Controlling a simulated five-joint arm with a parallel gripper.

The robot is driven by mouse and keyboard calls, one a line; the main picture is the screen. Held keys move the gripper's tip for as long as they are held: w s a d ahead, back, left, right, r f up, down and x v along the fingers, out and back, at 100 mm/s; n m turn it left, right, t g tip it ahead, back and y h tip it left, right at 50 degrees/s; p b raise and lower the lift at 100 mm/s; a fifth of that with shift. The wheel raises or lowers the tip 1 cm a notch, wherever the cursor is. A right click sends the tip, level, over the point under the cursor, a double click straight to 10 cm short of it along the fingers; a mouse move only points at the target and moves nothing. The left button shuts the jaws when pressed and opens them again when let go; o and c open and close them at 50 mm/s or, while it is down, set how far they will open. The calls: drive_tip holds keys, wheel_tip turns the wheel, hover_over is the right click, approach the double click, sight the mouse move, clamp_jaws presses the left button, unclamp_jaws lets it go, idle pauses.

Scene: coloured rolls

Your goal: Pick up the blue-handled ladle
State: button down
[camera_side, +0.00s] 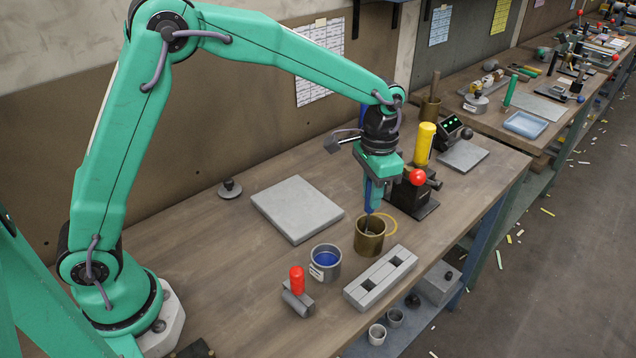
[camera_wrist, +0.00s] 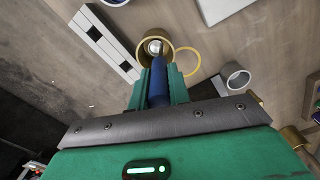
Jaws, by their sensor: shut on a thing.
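My gripper (camera_side: 372,195) points straight down over the brass cup (camera_side: 369,240) in the side view. Its green fingers are shut on the ladle's blue handle (camera_side: 369,207), which shows just below them. In the wrist view the blue handle (camera_wrist: 158,82) lies between the two fingers (camera_wrist: 159,72). Beyond it the brass cup's rim (camera_wrist: 141,51) surrounds a silvery round part, seemingly the ladle's bowl (camera_wrist: 154,46). The ladle's lower end is in the cup; whether it touches the bottom is hidden.
A yellow ring (camera_side: 392,222) lies beside the cup. A grey block with two square holes (camera_side: 372,284) is in front. A mug with blue inside (camera_side: 325,262), a red-topped piece (camera_side: 297,282) and a grey plate (camera_side: 297,209) are to the left. A black stand (camera_side: 414,199) is close behind the gripper.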

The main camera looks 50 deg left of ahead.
drive_tip(key=shift+r, duration=5)
drive_tip(key=shift+s+d+f+g, duration=0.15)
drive_tip(key=shift+s+g, duration=0.15)
drive_tip(key=shift+s, duration=0.2)
drive_tip(key=s+g+y, duration=0.1)
drive_tip(key=s+g, duration=0.2)
drive_tip(key=s, duration=0.3)
drive_tip(key=shift+s+d+f, duration=0.3)
drive_tip(key=shift+f, duration=0.25)
drive_tip(key=shift+f, duration=3.65)
drive_tip(key=shift+r, duration=0.1)
